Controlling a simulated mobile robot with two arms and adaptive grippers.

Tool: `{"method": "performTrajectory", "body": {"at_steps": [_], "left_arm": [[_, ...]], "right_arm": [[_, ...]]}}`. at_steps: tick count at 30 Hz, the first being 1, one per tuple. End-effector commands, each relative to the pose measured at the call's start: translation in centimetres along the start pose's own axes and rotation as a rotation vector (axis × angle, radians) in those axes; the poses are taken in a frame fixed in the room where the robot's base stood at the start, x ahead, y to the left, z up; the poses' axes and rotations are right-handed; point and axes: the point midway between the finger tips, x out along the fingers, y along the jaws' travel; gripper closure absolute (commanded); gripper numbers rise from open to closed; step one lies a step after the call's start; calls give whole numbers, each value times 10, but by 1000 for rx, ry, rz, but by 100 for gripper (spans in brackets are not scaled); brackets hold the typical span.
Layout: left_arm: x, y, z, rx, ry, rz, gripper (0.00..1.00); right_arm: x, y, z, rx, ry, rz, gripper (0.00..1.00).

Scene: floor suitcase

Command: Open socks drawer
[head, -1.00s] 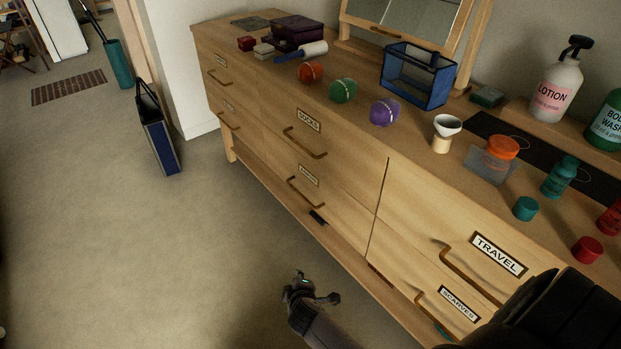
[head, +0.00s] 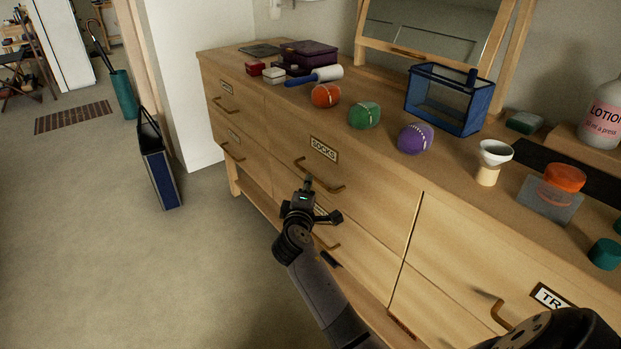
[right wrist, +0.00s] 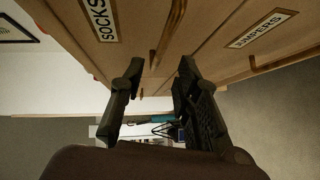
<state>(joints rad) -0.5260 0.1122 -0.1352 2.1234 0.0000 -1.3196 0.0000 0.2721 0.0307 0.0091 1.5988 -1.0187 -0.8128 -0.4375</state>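The socks drawer (head: 290,145) is shut in the upper row of the wooden dresser, with a "SOCKS" label (head: 323,148) and a bronze bar handle (head: 328,188). My right gripper (head: 320,202) is just in front of and below this handle in the head view. In the right wrist view its two fingers (right wrist: 158,72) are apart with nothing between them. The handle (right wrist: 168,38) shows just beyond the fingertips, and the "SOCKS" label (right wrist: 100,18) is at upper left. I cannot tell whether a finger touches the handle. My left gripper is not in view.
The jumpers drawer, with its label (right wrist: 262,30), is below. Orange (head: 325,95), green (head: 364,115) and purple (head: 416,138) balls and a blue glass box (head: 450,98) stand on top. A blue bag (head: 158,170) stands on the floor at left; floor before the dresser is clear.

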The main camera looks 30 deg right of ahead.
Motion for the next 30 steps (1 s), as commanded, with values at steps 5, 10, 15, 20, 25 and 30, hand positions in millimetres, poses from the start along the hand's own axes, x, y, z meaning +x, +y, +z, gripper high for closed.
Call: {"method": "performTrajectory", "body": {"at_steps": [5,10,15,20,25,30], "left_arm": [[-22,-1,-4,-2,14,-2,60],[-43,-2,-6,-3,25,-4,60],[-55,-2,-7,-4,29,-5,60],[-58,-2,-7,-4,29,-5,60],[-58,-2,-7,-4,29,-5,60],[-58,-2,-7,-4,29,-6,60]], "right_arm": [[39,-1,0,-1,0,2,70],[65,-1,0,0,1,1,70],[77,-1,0,0,1,0,70],[79,-1,0,0,1,-1,70],[79,0,0,0,1,-1,72],[79,-1,0,0,1,-1,83]]}}
